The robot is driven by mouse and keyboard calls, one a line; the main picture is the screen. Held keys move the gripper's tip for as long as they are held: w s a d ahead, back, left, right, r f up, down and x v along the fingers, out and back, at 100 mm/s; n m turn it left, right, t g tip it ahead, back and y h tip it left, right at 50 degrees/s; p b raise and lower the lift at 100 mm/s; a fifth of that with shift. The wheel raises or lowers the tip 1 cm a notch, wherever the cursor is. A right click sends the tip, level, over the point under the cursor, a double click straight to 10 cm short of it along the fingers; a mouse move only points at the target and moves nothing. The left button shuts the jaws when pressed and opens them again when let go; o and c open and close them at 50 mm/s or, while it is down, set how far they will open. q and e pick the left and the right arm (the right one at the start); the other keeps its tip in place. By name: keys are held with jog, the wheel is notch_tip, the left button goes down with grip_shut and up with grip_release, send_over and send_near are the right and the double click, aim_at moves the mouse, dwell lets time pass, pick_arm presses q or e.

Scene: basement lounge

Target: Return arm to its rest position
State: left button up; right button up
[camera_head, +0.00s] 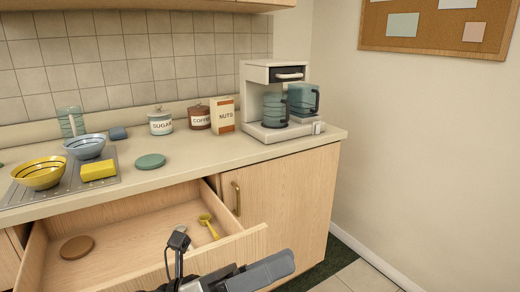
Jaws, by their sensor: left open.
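My left gripper (207,276) shows at the bottom of the head view, open, with nothing seen between its jaws. It is in front of the open drawer (135,246) and overlaps the drawer's front panel in the picture. Its arm is mostly cut off by the lower edge. A yellow scoop-like utensil (208,225) lies inside the drawer, beyond the gripper and apart from it. A brown round disc (77,247) lies at the drawer's left. My right gripper is not in view.
On the counter (190,161) stand a coffee machine (255,100), sugar jar (160,124), coffee jar (199,118), nuts box (222,115), green disc (150,161), bowls (40,174) and yellow sponge (98,171). The drawer juts out below. Floor (350,276) is clear at right.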

pick_arm(q)
jog(key=w+a+f+n+t+y, duration=0.1)
jog(key=a+f+n+t+y, duration=0.35)
jog(key=n, duration=0.55)
jog(key=w+a+f+n+t+y+p, duration=0.1)
jog(key=w+a+f+n+t+y, duration=0.25)
jog(key=n, duration=0.55)
jog(key=s+a+f+n+t+y, duration=0.1)
jog(key=a+f+n+t+y, duration=0.35)
jog(key=n, duration=0.55)
jog(key=s+a+f+n+g+y, duration=0.1)
jog(key=s+f+n+g+y, duration=0.2)
jog(key=s+f+n, duration=0.2)
jog(key=s+a+f+n+g+y, duration=0.2)
jog(key=s+f+n, duration=0.3)
jog(key=f, duration=0.4)
jog(key=shift+f+n+g+y+p, duration=0.4)
jog(key=shift+n+g+y, duration=0.15)
jog(key=shift+n+g, duration=0.25)
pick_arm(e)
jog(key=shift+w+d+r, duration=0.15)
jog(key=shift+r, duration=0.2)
